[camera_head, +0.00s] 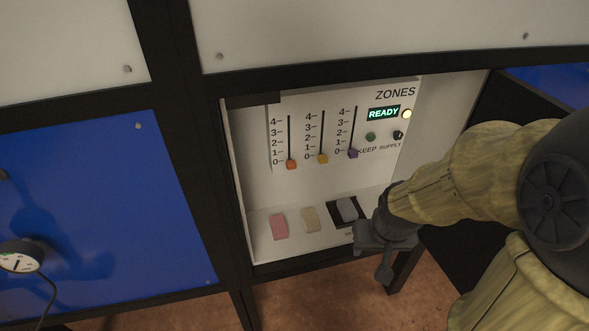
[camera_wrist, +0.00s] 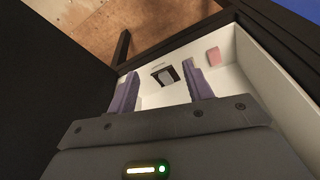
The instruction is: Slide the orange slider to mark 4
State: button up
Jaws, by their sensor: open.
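The orange slider (camera_head: 291,165) sits at the bottom of the leftmost slot on the ZONES panel (camera_head: 335,134), at mark 0. Its scale runs from 0 up to 4 on the left of the slot. My gripper (camera_head: 386,268) is at the lower right front of the panel box, well apart from the slider. In the wrist view my gripper (camera_wrist: 162,90) shows two purple-grey fingers spread wide, with nothing between them. The orange slider is not visible in the wrist view.
A yellow slider (camera_head: 323,159) and a purple slider (camera_head: 353,153) are at 0. A lit READY display (camera_head: 384,113) and knobs are at upper right. On the ledge lie a pink block (camera_head: 279,226), a beige block (camera_head: 311,219) and a grey piece in a black frame (camera_head: 346,209).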

jog(key=w+a+f+n+t+y+b, duration=0.1)
jog(key=w+a+f+t, duration=0.25)
jog(key=w, duration=0.35)
jog(key=w+a+f+n+t+b, duration=0.1)
jog(key=w+a+f+t+b, duration=0.2)
jog(key=w, duration=0.5)
jog(key=w+a+f+n+t+y+b, duration=0.1)
jog(key=w+a+f+t+y+b, duration=0.1)
jog(key=w+a+f+t+y, duration=0.2)
jog(key=a+f+t, duration=0.1)
jog(key=a+t, duration=0.2)
jog(key=t, duration=0.1)
jog(key=shift+w+d+r, duration=0.1)
jog(key=shift+w, duration=0.05)
